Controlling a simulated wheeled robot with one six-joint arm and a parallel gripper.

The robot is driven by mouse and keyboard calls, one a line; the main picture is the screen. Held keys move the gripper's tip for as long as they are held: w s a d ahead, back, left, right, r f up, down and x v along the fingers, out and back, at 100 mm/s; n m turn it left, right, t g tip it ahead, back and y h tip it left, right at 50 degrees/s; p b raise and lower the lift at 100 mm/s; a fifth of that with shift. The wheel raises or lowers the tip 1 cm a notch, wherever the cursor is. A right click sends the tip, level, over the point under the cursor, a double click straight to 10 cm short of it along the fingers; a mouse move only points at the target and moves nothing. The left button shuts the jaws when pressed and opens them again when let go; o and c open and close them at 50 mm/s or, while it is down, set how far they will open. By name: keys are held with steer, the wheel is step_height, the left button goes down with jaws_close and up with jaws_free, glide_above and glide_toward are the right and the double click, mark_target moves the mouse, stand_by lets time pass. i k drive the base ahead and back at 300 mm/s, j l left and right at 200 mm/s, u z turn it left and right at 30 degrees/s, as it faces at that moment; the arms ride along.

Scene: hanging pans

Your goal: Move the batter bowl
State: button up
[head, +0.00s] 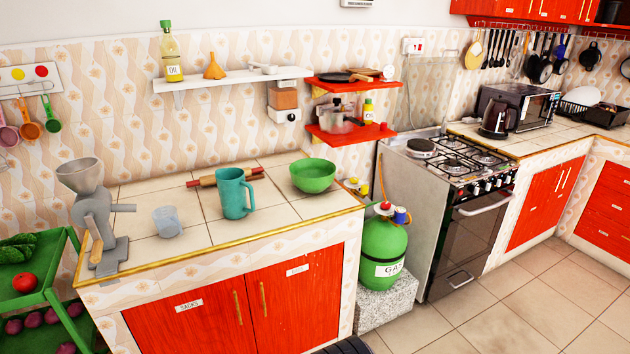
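A green bowl (312,178) stands upright on the tiled counter (275,219), near its right end, in the head view. It is the only bowl on this counter, and its inside looks empty. A teal jug (235,194) with a handle stands to the left of it, apart from it. A rolling pin (208,181) lies behind the jug and is partly hidden by it. My gripper is not in view.
A clear cup (167,222) and a grey grinder (90,212) stand on the counter's left. Red shelves (348,136) hang above and behind the bowl. A green gas cylinder (384,248) and the stove (455,205) stand right of the counter. The floor (520,315) at lower right is clear.

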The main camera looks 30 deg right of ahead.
mark_target(311, 175)
steer(key=i+l, duration=0.8)
steer(key=l, duration=0.15)
steer(key=i+l, duration=0.8)
steer(key=l, duration=0.1)
